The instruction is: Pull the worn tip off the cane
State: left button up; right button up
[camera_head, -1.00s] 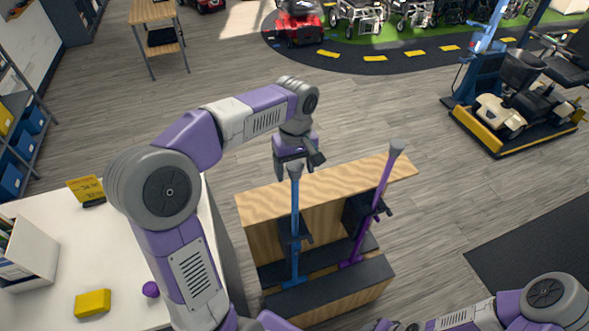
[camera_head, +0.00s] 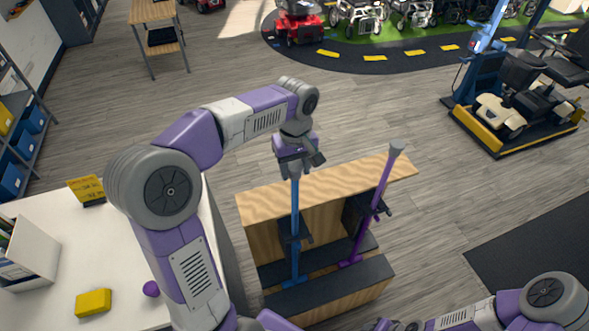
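A blue cane (camera_head: 295,215) stands upside down and upright in a wooden rack (camera_head: 333,188). A purple cane (camera_head: 375,205) stands to its right, tilted a little, with its grey tip (camera_head: 396,147) upward and uncovered. My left gripper (camera_head: 298,163) points down over the top of the blue cane. Its fingers look apart, one on each side of the cane's upper end, and they hide the blue cane's tip. I cannot tell whether they touch it. Only a small part of my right wrist or gripper (camera_head: 386,325) shows at the bottom edge; its fingers cannot be made out.
A white table (camera_head: 50,220) on the left bears a yellow block (camera_head: 93,302), a purple ball (camera_head: 151,289), a yellow sign (camera_head: 86,190) and a white holder (camera_head: 28,255). A scooter on a yellow-edged platform (camera_head: 480,128) stands at right. Floor behind the rack is clear.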

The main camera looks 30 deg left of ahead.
aim_at(295, 165)
pick_arm(q)
grip_shut()
jog(key=shift+r+p, duration=2.6)
jog(key=shift+r, duration=0.45)
jog(key=shift+r+p, duration=0.3)
jog(key=shift+r, duration=2.15)
